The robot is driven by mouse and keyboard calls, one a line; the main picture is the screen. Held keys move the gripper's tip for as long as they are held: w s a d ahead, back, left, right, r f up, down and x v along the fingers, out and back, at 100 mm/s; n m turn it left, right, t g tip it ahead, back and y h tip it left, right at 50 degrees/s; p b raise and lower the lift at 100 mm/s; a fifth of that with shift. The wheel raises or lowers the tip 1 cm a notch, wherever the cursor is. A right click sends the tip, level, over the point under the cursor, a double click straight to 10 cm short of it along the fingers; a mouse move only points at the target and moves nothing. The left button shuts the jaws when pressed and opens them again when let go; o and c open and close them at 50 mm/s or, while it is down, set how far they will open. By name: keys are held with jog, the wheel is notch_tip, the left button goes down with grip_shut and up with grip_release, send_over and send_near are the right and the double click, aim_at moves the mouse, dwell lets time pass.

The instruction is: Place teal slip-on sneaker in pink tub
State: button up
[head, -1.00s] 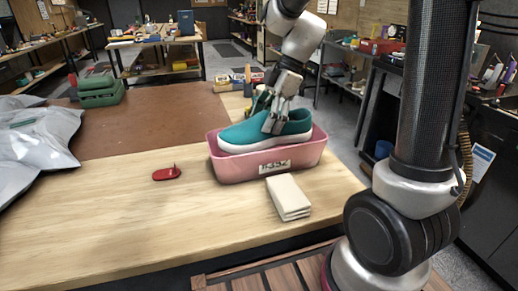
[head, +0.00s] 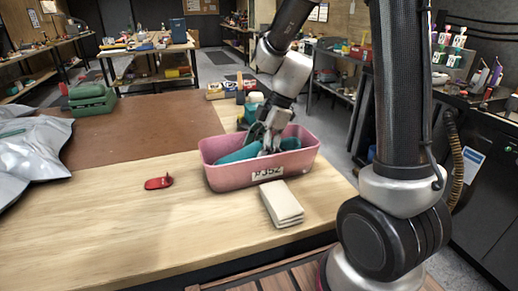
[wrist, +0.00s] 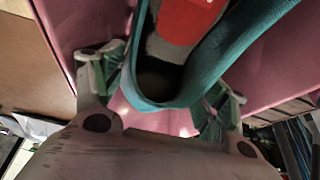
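The teal slip-on sneaker (head: 238,153) is down inside the pink tub (head: 260,175), with its upper showing just above the rim. The tub has a white label on its front wall and stands on the wooden table. My gripper (head: 266,148) reaches into the tub at the sneaker's collar. In the wrist view, its fingers (wrist: 165,88) lie on either side of the sneaker's heel (wrist: 165,101), close against the teal sides, and seem to hold it. Red and grey show inside the shoe. The tub floor and the sole are hidden in the head view.
A folded beige cloth (head: 283,204) lies in front of the tub. A small red object (head: 158,183) lies to its left. Grey plastic bags (head: 30,150) and a green case (head: 92,99) are at the left. The front left tabletop is clear.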

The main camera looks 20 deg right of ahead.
jog(key=v, duration=1.1)
jog(key=s+d+r+m+t+h, duration=0.2)
jog(key=s+d+m, duration=0.3)
jog(key=s+m, duration=0.4)
jog(key=s+d+r+m+t+h, duration=0.2)
jog(key=s+d+m, duration=0.3)
jog(key=s+m, duration=0.4)
jog(key=shift+s+d+r+m+t+h, duration=0.25)
jog(key=shift+s+m+t+h, duration=0.15)
jog(key=shift+s, duration=0.3)
